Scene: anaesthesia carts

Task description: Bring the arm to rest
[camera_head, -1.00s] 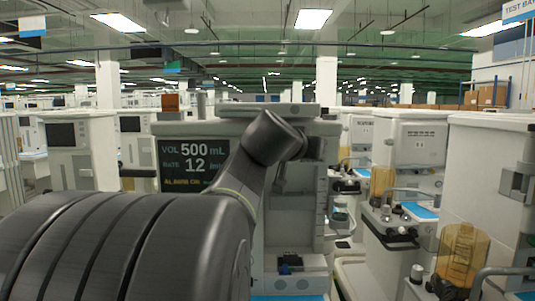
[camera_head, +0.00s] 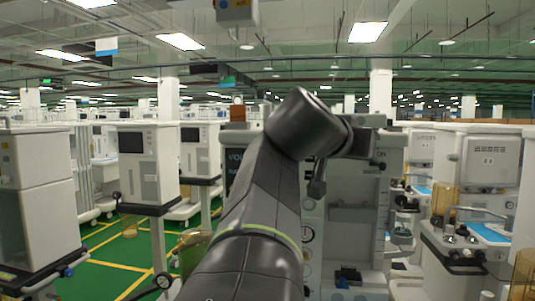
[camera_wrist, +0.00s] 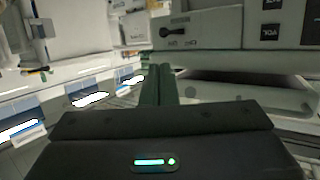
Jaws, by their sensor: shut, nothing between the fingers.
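My gripper (camera_wrist: 157,70) shows in the wrist view as two narrow dark fingers pressed together, with nothing between them. Its dark housing, with a small lit display, fills the bottom of that view. In the head view my dark arm rises from the bottom centre and bends at a raised joint, in front of a grey-white anaesthesia cart (camera_head: 345,235). The gripper cannot be made out clearly there. The cart's dark screen is mostly hidden behind the arm.
White carts with screens (camera_head: 148,165) stand at the left, and a tall white unit (camera_head: 38,195) is nearer. More carts (camera_head: 480,185) stand close at the right. Green floor with yellow lines (camera_head: 125,265) shows open at the lower left.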

